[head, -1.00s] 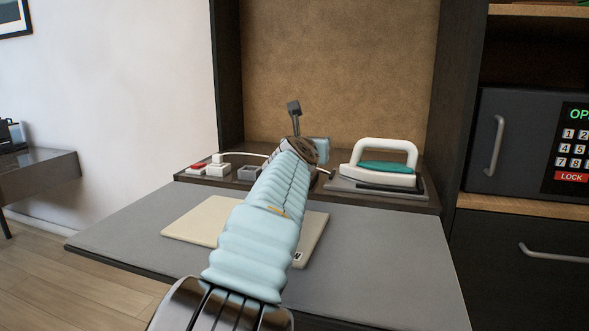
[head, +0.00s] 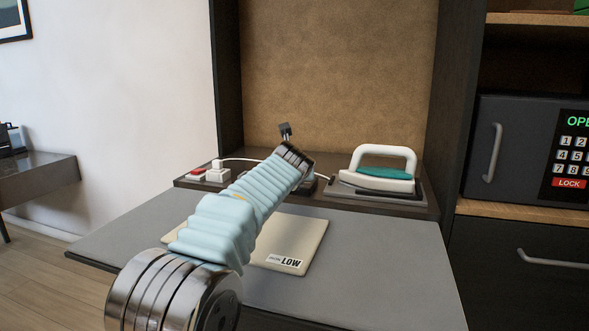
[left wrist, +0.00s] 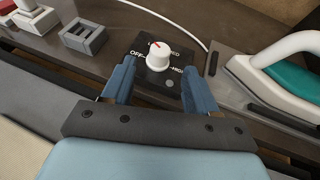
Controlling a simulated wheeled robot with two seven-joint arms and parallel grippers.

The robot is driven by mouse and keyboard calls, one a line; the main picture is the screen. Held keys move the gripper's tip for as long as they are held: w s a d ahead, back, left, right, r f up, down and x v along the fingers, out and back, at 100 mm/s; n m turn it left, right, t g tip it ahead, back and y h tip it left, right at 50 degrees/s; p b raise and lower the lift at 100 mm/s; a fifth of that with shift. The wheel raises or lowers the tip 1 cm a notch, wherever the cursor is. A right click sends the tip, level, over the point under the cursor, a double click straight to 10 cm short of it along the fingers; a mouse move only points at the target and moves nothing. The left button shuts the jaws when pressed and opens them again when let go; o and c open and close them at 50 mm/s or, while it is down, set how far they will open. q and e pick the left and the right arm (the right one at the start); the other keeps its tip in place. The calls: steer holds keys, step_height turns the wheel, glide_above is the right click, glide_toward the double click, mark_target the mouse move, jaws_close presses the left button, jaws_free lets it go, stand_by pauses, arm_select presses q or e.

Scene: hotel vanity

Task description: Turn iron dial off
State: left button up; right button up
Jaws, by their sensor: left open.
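The iron dial (left wrist: 158,56) is a white knob with a red mark on a dark box (left wrist: 170,78). In the left wrist view its labels include OFF at left and HIGH at right; the red mark points up and slightly left, between labels. My left gripper (left wrist: 160,66) is open, its blue fingers on either side of the knob's near side; contact cannot be told. In the head view my arm hides the dial and most of the gripper. The white and teal iron (head: 382,172) rests on its grey stand (head: 418,192), right of the gripper. My right gripper is not in view.
A white plug (head: 217,172) and red switch (head: 196,173) are at back left. A white cord (left wrist: 165,14) runs behind the dial. A safe (head: 520,150) stands right.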

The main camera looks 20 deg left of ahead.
arm_select(q)
steer(key=p+x, duration=0.1)
steer(key=x, duration=0.5)
steer(key=shift+w+p, duration=0.1)
steer(key=shift+p, duration=0.2)
steer(key=c, duration=1)
steer(key=shift+d+f+n+y, duration=0.15)
steer(key=shift+f+n+y, duration=0.15)
steer(key=shift+n+y, duration=0.15)
steer(key=shift+c, duration=0.2)
steer(key=shift+d+r+n+g+y, duration=0.1)
steer(key=shift+r+n+g+y, duration=0.1)
steer(key=shift+n+g+y, duration=0.65)
steer(key=shift+n+t+y, duration=0.25)
steer(key=shift+n+y, duration=0.05)
steer(key=shift+y, duration=0.1)
steer(key=o, duration=1)
steer(key=shift+r, duration=0.1)
